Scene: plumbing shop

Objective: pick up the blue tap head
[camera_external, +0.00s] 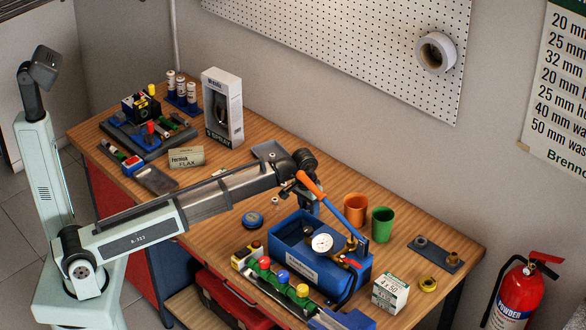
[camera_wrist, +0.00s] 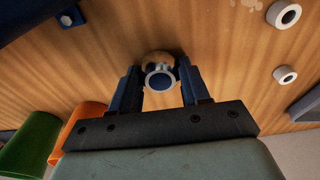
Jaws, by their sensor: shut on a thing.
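In the external view my gripper (camera_external: 312,210) hangs over the back of the blue bin, partly hidden behind an orange and blue handle. The held piece cannot be made out there. Another blue knob (camera_external: 283,276) sits on the row of coloured taps at the table's front.
The blue bin (camera_external: 292,262) holds a white-faced gauge (camera_external: 322,243). An orange cup (camera_external: 355,208) and a green cup (camera_external: 382,225) stand right of my gripper. Two pale ring fittings (camera_wrist: 284,14) (camera_wrist: 285,75) lie on the wood. A boxed item (camera_external: 390,293) stands at the front right.

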